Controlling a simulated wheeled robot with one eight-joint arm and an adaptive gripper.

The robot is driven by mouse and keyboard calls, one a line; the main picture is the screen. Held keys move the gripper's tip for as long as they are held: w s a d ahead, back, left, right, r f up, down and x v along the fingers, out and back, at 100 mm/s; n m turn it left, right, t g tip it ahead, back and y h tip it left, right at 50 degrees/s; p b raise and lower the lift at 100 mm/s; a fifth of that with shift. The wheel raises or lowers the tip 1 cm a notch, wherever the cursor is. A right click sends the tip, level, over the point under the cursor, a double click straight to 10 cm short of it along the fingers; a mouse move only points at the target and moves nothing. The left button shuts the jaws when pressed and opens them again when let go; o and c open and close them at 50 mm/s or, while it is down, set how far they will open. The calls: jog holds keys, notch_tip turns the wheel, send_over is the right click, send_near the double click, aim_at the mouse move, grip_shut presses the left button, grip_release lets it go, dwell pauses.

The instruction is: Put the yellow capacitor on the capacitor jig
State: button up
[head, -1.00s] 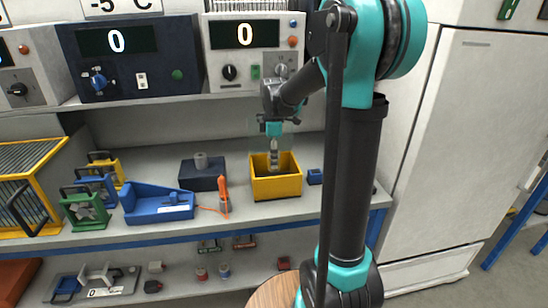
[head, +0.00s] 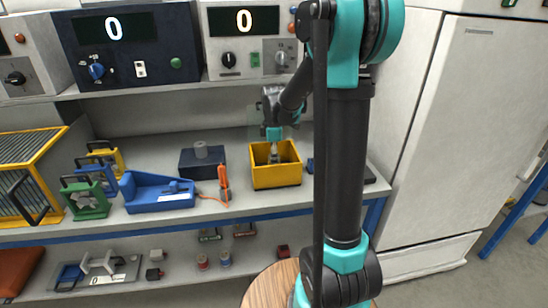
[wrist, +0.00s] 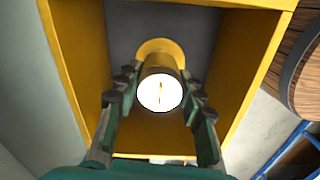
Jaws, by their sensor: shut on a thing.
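The yellow capacitor (wrist: 160,63) shows in the wrist view as a short yellow cylinder with a bright white end facing the camera. It is inside a yellow bin (head: 276,177) on the workbench. My gripper (wrist: 160,97) reaches down into this bin, with its dark green fingers on both sides of the capacitor, shut on it. In the head view my gripper (head: 274,153) is partly hidden by the bin's front wall, and the capacitor is hidden. A dark blue block with a grey cylinder on top (head: 201,163) stands left of the bin; I cannot tell whether it is the capacitor jig.
A blue tool holder (head: 158,194) and an orange-handled tool (head: 223,177) stand left of the bin. Green (head: 88,200) and yellow handled blocks are further left. Instrument boxes (head: 244,40) sit on the shelf above. A white cabinet (head: 450,130) stands at the right.

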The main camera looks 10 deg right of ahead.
jog(key=shift+f, duration=0.15)
jog(key=o, duration=1.3)
